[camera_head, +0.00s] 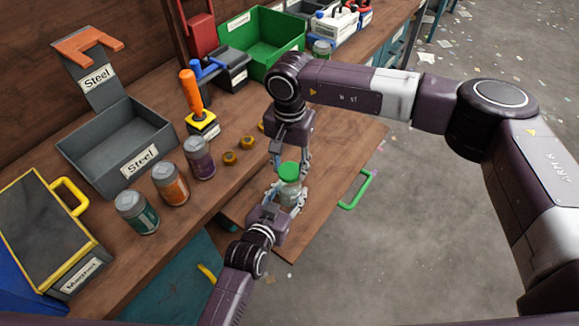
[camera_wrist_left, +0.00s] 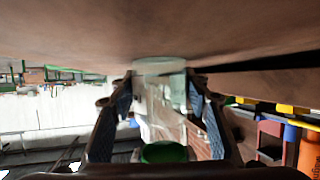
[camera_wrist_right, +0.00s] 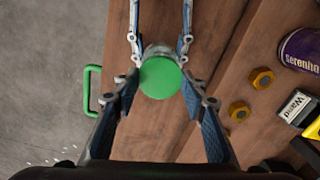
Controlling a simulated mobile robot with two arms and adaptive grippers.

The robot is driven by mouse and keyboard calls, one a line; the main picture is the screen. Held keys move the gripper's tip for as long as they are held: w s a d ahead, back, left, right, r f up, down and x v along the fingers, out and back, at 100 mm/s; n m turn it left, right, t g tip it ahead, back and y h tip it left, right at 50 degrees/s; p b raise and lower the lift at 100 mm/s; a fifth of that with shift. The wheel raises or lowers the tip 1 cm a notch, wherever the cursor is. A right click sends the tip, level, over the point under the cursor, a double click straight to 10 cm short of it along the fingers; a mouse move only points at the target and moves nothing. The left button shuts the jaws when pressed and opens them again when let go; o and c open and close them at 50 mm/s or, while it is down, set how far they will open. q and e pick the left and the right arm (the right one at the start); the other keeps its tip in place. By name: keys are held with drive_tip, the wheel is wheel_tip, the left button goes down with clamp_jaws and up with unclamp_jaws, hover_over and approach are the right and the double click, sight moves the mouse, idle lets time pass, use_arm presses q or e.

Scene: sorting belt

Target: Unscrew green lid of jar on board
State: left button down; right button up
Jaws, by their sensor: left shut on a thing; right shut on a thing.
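A clear jar (camera_head: 289,194) with a green lid (camera_head: 289,171) stands upright on the wooden board (camera_head: 335,195). My left gripper (camera_head: 288,200) is shut on the jar's body from the near side. In the left wrist view the clear jar (camera_wrist_left: 160,100) sits between the fingers, with the green lid (camera_wrist_left: 164,153) at the lower edge. My right gripper (camera_head: 287,165) comes down from above and is shut on the green lid, which also shows between its fingertips in the right wrist view (camera_wrist_right: 160,77). The lid sits on the jar's top.
A green handle (camera_head: 357,190) sticks out from the board's right edge. Left of the jar are two brass nuts (camera_head: 230,157), three lidded jars (camera_head: 170,183) and an orange-handled tool (camera_head: 191,95). A grey Steel bin (camera_head: 118,145) and green crate (camera_head: 262,42) stand farther back.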

sight(290, 170)
wheel_tip(290, 170, up, 3)
drive_tip(key=shift+r, duration=0.2)
use_arm(q)
drive_tip(key=c, duration=1)
unclamp_jaws()
drive_tip(key=shift+s, duration=0.15)
